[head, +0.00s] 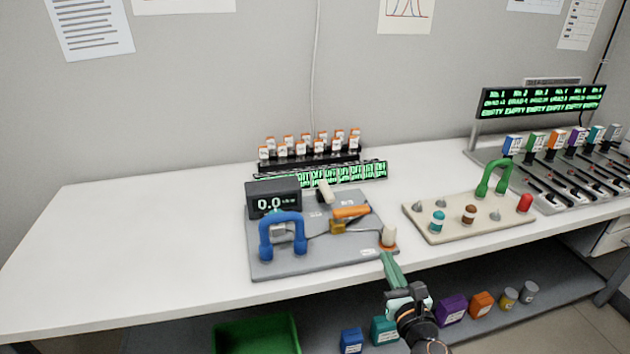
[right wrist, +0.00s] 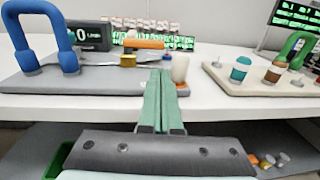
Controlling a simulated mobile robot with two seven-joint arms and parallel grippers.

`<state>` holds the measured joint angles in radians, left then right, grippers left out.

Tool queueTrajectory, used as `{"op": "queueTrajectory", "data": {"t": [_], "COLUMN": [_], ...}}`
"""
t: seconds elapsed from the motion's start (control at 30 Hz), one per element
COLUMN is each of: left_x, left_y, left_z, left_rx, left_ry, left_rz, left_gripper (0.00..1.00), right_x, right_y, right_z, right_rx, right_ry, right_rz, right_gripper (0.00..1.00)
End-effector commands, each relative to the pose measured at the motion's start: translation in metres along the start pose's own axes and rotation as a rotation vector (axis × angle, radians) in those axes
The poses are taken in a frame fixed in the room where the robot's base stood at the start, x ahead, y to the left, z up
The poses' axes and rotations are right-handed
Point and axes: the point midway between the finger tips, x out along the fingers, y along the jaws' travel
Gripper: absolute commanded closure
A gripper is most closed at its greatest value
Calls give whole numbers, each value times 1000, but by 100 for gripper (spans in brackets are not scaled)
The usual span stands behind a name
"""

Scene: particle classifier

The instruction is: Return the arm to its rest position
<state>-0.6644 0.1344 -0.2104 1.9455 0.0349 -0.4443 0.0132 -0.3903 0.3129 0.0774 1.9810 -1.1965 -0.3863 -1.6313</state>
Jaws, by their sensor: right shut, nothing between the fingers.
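My right gripper (head: 387,258) is shut and empty. Its green fingers point away from me, just in front of the white table's (head: 140,240) front edge. In the right wrist view the closed fingers (right wrist: 160,75) overlap the front edge of the grey board, close to a white cylinder (right wrist: 180,68). That cylinder stands on an orange base at the board's (head: 290,265) front right corner in the head view. I cannot tell whether the fingers touch anything. My left gripper is not in view.
The grey board holds a blue arch (head: 282,222), a display (head: 273,197) reading 0.0 and an orange-handled part (head: 350,211). A beige board (head: 470,222) with a green arch stands right. A green bin (head: 257,335) and several jars sit below. The table's left is clear.

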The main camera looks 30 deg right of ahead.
Motion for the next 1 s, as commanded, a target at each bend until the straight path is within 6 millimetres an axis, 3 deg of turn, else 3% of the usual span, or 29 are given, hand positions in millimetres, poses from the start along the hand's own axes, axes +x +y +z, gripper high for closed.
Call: {"op": "queueTrajectory", "data": {"t": [0.17,0.27,0.37,0.47,0.7,0.9,1.0], "left_x": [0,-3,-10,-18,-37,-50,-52], "left_y": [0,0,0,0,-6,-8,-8], "left_z": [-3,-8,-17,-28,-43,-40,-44], "left_rx": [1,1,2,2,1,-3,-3], "left_ry": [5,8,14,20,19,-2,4], "left_rz": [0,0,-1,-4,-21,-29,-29], "left_gripper": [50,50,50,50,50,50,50], "right_x": [-1,-6,-20,-45,-128,-192,-211], "right_y": [0,5,16,34,89,131,144], "right_z": [-1,-9,-29,-58,-115,-135,-139], "right_rx": [13,127,403,803,1812,2428,2594], "right_ry": [5,45,142,284,611,749,765], "right_rz": [0,5,1,-42,-375,-802,-963], "right_gripper": [100,100,100,100,100,100,100]}}
